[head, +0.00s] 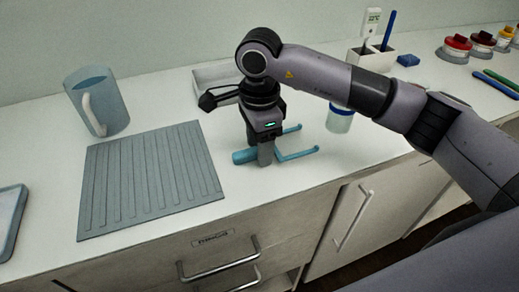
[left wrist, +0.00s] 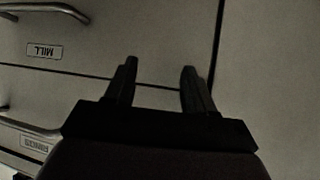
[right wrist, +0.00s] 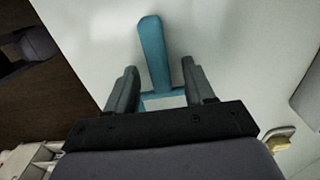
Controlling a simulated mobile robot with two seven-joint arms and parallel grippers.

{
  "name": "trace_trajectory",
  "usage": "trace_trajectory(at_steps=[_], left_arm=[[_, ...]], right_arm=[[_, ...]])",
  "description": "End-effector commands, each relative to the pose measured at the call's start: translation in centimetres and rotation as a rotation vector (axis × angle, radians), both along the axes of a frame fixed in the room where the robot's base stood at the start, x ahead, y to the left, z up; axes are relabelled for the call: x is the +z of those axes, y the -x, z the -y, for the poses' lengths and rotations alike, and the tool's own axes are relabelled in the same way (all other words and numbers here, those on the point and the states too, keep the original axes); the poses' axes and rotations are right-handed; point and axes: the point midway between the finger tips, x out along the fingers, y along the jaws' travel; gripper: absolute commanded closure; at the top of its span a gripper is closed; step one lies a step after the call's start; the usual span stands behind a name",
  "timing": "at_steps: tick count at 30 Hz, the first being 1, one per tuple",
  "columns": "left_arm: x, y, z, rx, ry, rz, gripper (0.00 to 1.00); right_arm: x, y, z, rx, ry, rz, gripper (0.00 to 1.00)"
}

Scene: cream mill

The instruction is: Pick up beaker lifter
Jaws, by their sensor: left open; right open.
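The beaker lifter (head: 297,154) is a teal fork with a handle and two prongs, lying on the white worktop. My right gripper (head: 265,158) points down over it where the handle meets the fork, and hides part of it. In the right wrist view, the lifter's handle (right wrist: 153,52) runs between the open fingers of the right gripper (right wrist: 159,68); I cannot tell whether they touch it. My left gripper (left wrist: 159,66) is open and empty in front of the drawer fronts, outside the head view.
A grey ribbed mat (head: 150,178) and a grey jug (head: 97,102) are left of the lifter. A blue-banded jar (head: 340,120) stands behind the prongs, and a white tray (head: 213,77) behind my right gripper. Drawers with bar handles (head: 218,262) lie below the worktop's front edge.

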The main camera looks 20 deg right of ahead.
Motion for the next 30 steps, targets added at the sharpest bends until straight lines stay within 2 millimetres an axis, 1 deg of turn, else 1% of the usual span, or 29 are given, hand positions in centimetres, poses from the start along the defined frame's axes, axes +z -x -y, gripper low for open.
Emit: trace_trajectory(at_steps=[4, 5, 6, 9, 18, 23, 26, 29, 30], left_arm=[[0.0, 0.0, 0.0, 0.000, 0.000, 0.000, 0.46], [0.0, 0.0, 0.0, 0.000, 0.000, 0.000, 0.46], [0.0, 0.0, 0.0, 0.000, 0.000, 0.000, 0.46], [0.0, 0.0, 0.0, 0.000, 0.000, 0.000, 0.46], [0.0, 0.0, 0.0, 0.000, 0.000, 0.000, 0.46], [-0.1, 0.0, 0.0, 0.000, 0.000, 0.000, 0.46], [-0.2, 0.0, 0.0, 0.000, 0.000, 0.000, 0.46], [-0.3, 0.0, 0.0, 0.000, 0.000, 0.000, 0.46], [-0.4, 0.0, 0.0, 0.000, 0.000, 0.000, 0.46]], right_arm=[[0.0, 0.0, 0.0, -0.001, 0.000, 0.000, 0.47], [0.0, 0.0, 0.0, -0.001, 0.000, 0.000, 0.57], [0.0, 0.0, 0.0, -0.001, 0.000, 0.000, 0.70], [0.0, 0.0, 0.0, -0.001, 0.000, 0.000, 1.00], [0.1, 0.0, 0.0, -0.001, -0.001, 0.001, 1.00], [0.9, -0.1, 0.0, -0.001, -0.001, 0.002, 1.00], [2.0, -0.1, 0.0, -0.001, -0.002, 0.004, 1.00], [3.8, -0.1, 0.0, -0.001, -0.002, 0.006, 1.00], [4.7, -0.1, 0.0, -0.001, -0.001, 0.006, 1.00]])
